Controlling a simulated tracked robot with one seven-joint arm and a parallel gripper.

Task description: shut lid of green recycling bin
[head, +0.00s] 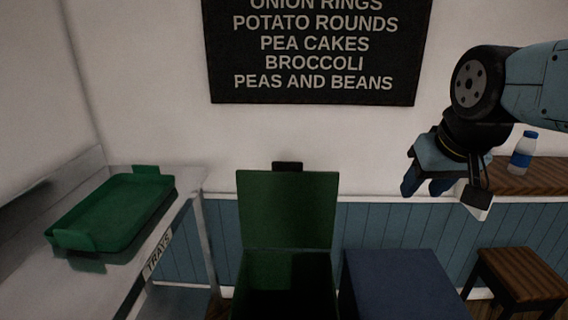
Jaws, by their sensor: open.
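The green recycling bin (241,283) stands at the bottom centre of the head view, its dark inside showing. Its green lid (287,209) is open and stands upright at the back of the bin, with a dark piece at its top edge. My gripper (425,188) is at the right, up and to the right of the lid and apart from it. Its blue fingers point down and it is open. I see nothing held between the fingers. The bin's lower part is cut off by the picture edge.
A blue box-shaped bin (403,286) stands right of the green bin. A wooden stool (520,278) and a bottle (522,153) on a wooden counter (542,174) are at the right. A green tray (115,210) lies on a shelf (190,183) at the left. A menu board (315,93) hangs behind.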

